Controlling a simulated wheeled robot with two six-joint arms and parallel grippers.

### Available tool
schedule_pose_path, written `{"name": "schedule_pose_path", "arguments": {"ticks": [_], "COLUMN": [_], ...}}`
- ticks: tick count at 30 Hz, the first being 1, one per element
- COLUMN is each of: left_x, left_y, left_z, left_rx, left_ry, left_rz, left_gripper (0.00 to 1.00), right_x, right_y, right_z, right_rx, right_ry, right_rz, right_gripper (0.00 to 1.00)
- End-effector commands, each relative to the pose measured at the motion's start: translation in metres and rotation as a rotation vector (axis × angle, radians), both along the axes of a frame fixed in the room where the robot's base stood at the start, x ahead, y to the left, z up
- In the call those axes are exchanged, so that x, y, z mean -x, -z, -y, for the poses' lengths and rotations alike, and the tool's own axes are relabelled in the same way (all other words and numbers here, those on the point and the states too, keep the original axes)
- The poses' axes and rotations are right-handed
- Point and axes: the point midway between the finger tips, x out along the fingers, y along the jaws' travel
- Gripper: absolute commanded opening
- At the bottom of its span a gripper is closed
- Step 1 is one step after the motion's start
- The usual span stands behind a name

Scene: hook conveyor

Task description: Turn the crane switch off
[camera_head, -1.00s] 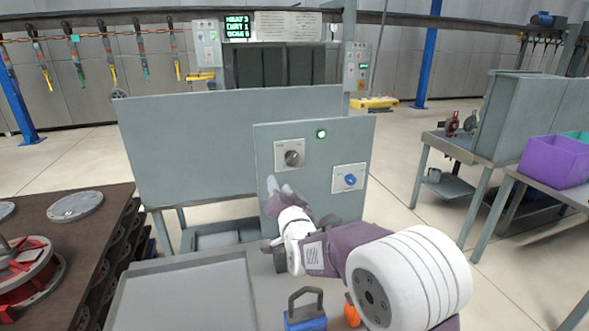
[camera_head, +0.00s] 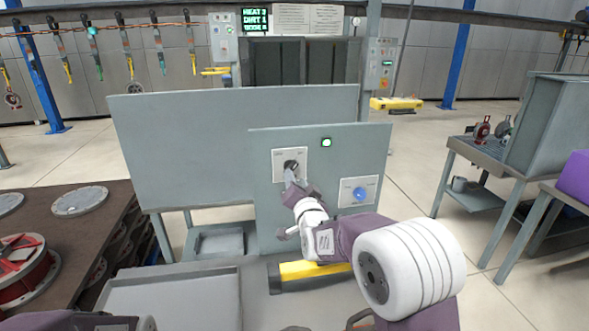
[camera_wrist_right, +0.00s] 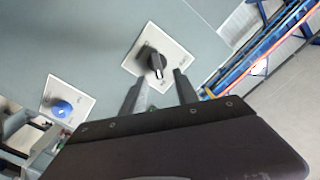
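The crane switch is a dark rotary knob (camera_head: 291,165) on a pale plate on the grey upright panel. It also shows in the right wrist view as a black knob (camera_wrist_right: 152,62) on a tilted plate. My right gripper (camera_head: 290,178) is up at the knob and partly covers it in the head view. In the right wrist view its two fingers (camera_wrist_right: 157,80) are apart, one to each side of the knob's lower end. Whether they touch it I cannot tell. A green lamp (camera_head: 326,142) on the panel is lit. My left gripper is out of view.
A blue round button (camera_head: 360,194) sits on a plate right of the knob. A yellow bar (camera_head: 312,269) lies below the panel, behind my right arm. A grey tray (camera_head: 175,300) is at the front left. A dark table with round parts (camera_head: 80,203) stands at far left.

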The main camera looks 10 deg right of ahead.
Motion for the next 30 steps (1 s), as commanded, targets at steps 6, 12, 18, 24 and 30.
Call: {"name": "schedule_pose_path", "arguments": {"ticks": [6, 12, 18, 24, 30], "left_x": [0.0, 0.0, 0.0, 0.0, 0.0], "left_y": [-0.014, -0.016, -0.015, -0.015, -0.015], "left_z": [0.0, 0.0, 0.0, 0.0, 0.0], "left_rx": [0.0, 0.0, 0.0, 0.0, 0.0], "left_ry": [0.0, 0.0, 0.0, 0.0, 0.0], "left_rz": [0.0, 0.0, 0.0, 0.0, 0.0], "left_gripper": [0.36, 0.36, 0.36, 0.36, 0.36], "right_x": [-0.043, -0.058, -0.058, -0.058, -0.058], "right_y": [-0.002, -0.001, 0.0, 0.0, 0.0], "right_z": [0.001, 0.001, 0.001, 0.001, 0.001], "right_rx": [0.0, 0.0, 0.0, 0.0, 0.006], "right_ry": [0.002, 0.001, 0.001, 0.001, 0.001], "right_rz": [-0.001, 0.0, -0.001, -0.001, -0.001], "right_gripper": [0.36, 0.36, 0.36, 0.0, 0.0]}}
